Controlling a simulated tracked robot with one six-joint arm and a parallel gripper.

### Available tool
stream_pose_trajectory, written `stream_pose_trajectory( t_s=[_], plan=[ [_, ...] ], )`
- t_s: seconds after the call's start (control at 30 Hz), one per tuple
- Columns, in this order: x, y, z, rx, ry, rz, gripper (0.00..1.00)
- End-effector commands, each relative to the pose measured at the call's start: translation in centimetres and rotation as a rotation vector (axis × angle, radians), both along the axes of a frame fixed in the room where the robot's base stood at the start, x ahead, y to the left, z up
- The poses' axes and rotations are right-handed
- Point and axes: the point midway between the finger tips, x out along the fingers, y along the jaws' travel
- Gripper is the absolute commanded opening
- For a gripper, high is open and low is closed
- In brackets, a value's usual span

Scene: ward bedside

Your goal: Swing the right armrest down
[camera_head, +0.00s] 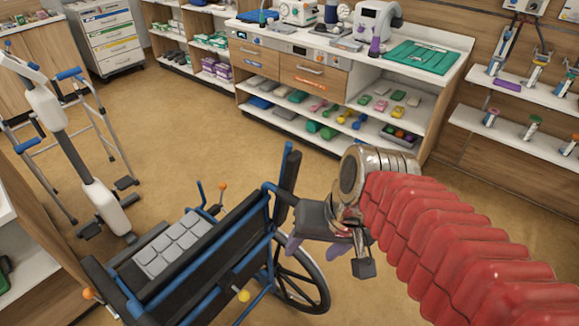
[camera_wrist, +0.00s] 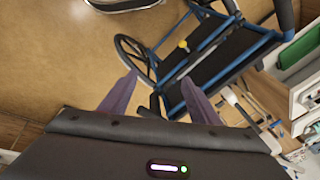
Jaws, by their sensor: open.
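A wheelchair with a blue frame and black backrest (camera_head: 205,262) stands at the bottom centre-left of the head view, its grey padded seat (camera_head: 172,247) beyond the backrest. On its right side a dark pad with a blue tube, seemingly the right armrest (camera_head: 287,180), stands upright. My gripper (camera_head: 316,248) is open, just right of the chair's right side and near the upright pad's lower end. Contact cannot be told. The wrist view shows my gripper's (camera_wrist: 158,80) purple fingers spread, with the wheel (camera_wrist: 128,60) and backrest (camera_wrist: 215,60) beyond. A dark part shows between them, its identity unclear.
A yellow knob (camera_head: 243,296) sits low behind the backrest, and an orange knob (camera_head: 222,187) beyond the seat. A walker-like frame (camera_head: 75,130) stands left. A counter with shelves (camera_head: 310,80) lines the back. The floor (camera_head: 190,120) between is clear.

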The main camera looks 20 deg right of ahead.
Motion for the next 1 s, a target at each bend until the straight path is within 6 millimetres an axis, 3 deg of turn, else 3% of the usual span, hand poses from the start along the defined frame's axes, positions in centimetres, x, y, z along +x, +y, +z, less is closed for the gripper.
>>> stream_pose_trajectory(
  t_s=[0.23, 0.6, 0.77, 1.0],
  plan=[
    [0.1, 2.2, -2.9, 0.319, 0.239, -0.264, 0.56],
    [3.7, 3.9, -3.3, 0.832, 0.501, -0.659, 0.56],
    [6.5, 2.8, -2.8, 1.071, 0.574, -0.828, 0.56],
    [11.1, -1.6, -2.3, 1.446, 0.632, -1.074, 0.56]
  ],
)
